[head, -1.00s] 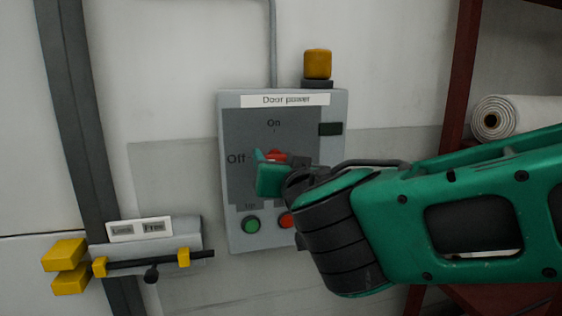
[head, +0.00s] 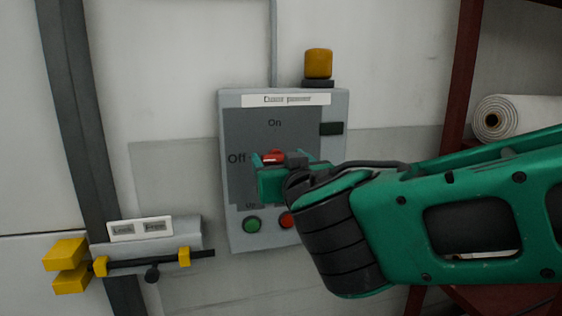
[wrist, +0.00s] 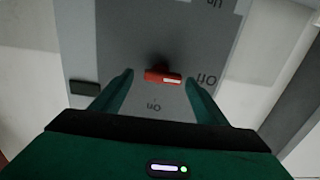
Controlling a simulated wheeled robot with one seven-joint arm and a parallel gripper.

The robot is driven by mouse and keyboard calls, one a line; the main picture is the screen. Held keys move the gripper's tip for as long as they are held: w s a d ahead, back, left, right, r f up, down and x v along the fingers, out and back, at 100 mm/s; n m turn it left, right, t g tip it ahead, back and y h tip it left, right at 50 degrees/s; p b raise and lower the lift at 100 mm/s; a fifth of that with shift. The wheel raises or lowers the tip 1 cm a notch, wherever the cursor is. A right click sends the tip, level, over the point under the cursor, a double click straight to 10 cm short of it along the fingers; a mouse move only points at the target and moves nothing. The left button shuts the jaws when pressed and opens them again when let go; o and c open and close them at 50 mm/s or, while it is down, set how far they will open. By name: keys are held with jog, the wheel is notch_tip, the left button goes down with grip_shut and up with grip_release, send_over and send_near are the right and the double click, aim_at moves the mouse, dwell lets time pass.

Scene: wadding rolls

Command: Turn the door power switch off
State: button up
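The grey door power panel (head: 240,225) is on the wall, with "On" at the top of its dark plate and "Off" at the left. The red switch handle (head: 272,156) is in the middle, partly hidden by my gripper (head: 270,168). In the wrist view, which is turned upside down, the red handle (wrist: 163,77) lies level, its white-marked end towards "Off". My gripper (wrist: 160,84) is open there. Its two fingers stand on either side of the handle, with gaps visible between.
An amber lamp (head: 318,64) tops the panel. A bolt lock (head: 150,262) with yellow parts is at lower left. A rack with a white roll (head: 520,118) stands at right.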

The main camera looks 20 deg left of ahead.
jog(key=shift+s+r, duration=0.1)
jog(key=shift+s+d, duration=0.2)
jog(key=shift+s, duration=0.25)
jog(key=v, duration=0.9)
jog(key=shift+d, duration=0.3)
jog(key=shift+s, duration=0.15)
